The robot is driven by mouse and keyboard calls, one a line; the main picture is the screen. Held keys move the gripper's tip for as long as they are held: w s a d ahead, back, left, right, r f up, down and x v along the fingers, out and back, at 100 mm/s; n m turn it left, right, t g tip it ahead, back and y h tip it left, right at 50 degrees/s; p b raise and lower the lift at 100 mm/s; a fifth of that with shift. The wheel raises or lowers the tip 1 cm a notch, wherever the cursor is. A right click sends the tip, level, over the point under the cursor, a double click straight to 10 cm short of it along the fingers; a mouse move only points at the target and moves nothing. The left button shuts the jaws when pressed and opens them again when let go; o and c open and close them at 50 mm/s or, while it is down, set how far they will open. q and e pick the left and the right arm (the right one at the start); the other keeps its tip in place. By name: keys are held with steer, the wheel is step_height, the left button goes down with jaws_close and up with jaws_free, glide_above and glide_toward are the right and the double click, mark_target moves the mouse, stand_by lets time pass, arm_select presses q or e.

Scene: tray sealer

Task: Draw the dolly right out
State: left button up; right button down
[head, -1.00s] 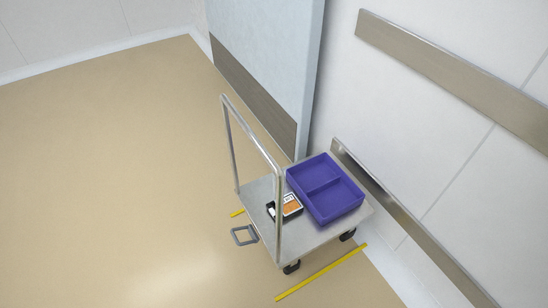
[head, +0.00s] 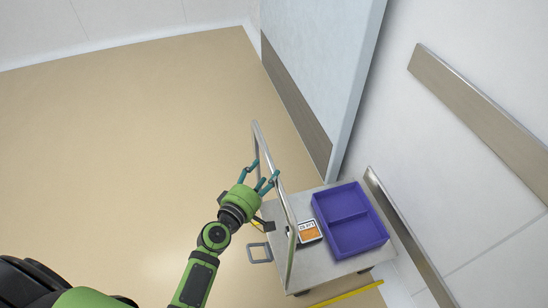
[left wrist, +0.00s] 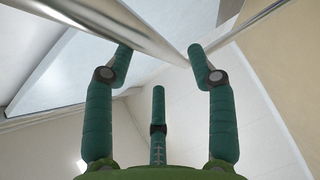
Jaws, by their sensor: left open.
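The dolly is a flat steel platform (head: 325,268) with an upright tubular push handle (head: 289,225), standing beside the wall at the right of the head view. My left gripper (head: 265,178) is open at the handle's top bar, its teal fingers close to the tube. In the left wrist view the shiny handle tube (left wrist: 120,25) crosses above and between the open fingers (left wrist: 158,62). I cannot tell whether they touch it. A purple two-compartment tray (head: 350,220) and a small black-and-white box with an orange label (head: 309,232) sit on the platform. My right gripper does not show.
A grey loop-shaped pedal or bracket (head: 259,253) sticks out low at the dolly's left. A pale partition (head: 325,75) stands behind the dolly, and a wall with metal rails (head: 480,105) runs along its right. Yellow tape (head: 345,297) marks the floor. The tan floor (head: 130,150) to the left is clear.

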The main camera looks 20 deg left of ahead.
mark_target(269, 167)
arm_select(q)
steer(key=shift+x, duration=2.45)
steer(key=shift+s+r, duration=0.1)
jaws_close()
